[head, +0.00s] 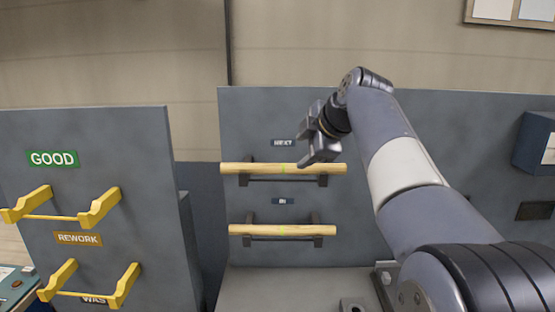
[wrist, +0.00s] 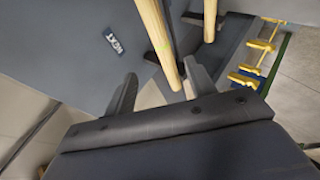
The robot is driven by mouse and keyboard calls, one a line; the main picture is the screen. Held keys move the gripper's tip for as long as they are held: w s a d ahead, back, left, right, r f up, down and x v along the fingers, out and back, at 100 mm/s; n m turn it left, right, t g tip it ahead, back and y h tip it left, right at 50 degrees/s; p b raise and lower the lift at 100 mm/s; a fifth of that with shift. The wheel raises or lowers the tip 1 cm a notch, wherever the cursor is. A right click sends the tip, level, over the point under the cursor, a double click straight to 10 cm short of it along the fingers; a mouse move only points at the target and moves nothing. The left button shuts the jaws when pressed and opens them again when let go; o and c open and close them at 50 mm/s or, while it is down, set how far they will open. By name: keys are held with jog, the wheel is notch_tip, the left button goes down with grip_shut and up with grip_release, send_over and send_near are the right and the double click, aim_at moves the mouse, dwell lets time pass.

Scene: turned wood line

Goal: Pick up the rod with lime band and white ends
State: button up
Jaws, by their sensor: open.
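An upper pale wooden rod (head: 240,168) with a lime band lies level on dark brackets under the NEXT label. I cannot make out white ends on either. My gripper (head: 316,150) is open, close to the right part of the upper rod and overlapping it in the head view. In the wrist view, a rod (wrist: 158,35) near the NEXT label reaches toward the space between the open fingers (wrist: 160,90); another rod (wrist: 210,18) shows beyond. Neither is held.
A grey panel (head: 400,120) stands behind the rods. Left is another grey panel (head: 130,140) with yellow brackets (head: 98,208) and GOOD (head: 53,158) and REWORK (head: 77,239) signs. A blue box (head: 536,143) is on the right. A grey ledge (head: 270,285) lies below.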

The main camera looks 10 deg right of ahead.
aim_at(285, 166)
jog(key=p+x, duration=0.1)
jog(key=x, duration=0.4)
jog(key=shift+w, duration=0.2)
jog(key=shift+p+x, duration=0.85)
jog(key=shift+x, duration=1.8)
jog(key=shift+s+a+f, duration=0.1)
jog(key=shift+s+f, duration=0.05)
jog(key=shift+s, duration=0.05)
jog(key=shift+c, duration=0.4)
jog(key=c, duration=1.1)
